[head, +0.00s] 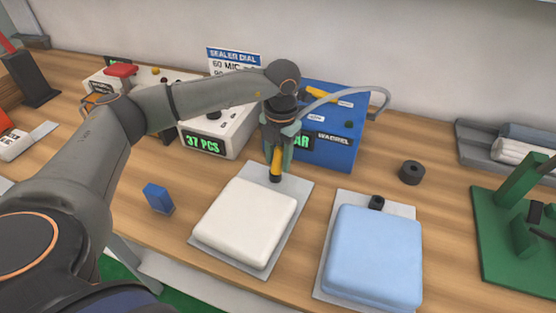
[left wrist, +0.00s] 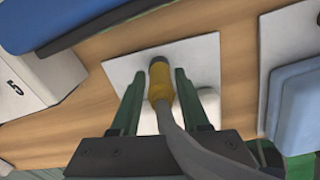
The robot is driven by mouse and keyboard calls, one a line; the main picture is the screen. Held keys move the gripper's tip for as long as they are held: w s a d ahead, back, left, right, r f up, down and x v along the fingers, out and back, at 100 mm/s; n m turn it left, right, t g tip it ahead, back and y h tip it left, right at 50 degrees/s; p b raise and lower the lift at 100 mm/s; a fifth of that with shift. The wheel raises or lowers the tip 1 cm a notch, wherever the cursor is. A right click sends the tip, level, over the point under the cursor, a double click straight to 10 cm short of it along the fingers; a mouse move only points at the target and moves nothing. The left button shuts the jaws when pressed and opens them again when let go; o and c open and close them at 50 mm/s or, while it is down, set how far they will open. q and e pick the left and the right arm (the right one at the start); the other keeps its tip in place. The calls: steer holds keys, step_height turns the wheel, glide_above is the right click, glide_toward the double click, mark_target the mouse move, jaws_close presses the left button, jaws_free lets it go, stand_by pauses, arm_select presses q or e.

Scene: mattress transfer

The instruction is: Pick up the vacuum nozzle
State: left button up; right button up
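The vacuum nozzle (head: 276,163) is a yellow tube with a dark tip and a grey hose. It points down above the back edge of the plate under the white mattress (head: 246,222). My left gripper (head: 279,159) is around the nozzle from above. In the left wrist view the nozzle (left wrist: 160,84) lies between the two green fingers of my left gripper (left wrist: 159,76), with narrow gaps on both sides, so the fingers look open. Whether the tip touches the plate is unclear. My right gripper is not in view.
A light blue mattress (head: 373,257) lies on a second plate to the right, with a black fitting (head: 376,203) behind it. A blue box (head: 334,125) and a white counter box (head: 222,131) stand behind. A small blue block (head: 158,198) and a black ring (head: 411,172) are nearby.

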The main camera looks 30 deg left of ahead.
arm_select(q)
jaws_close()
stand_by(0.4)
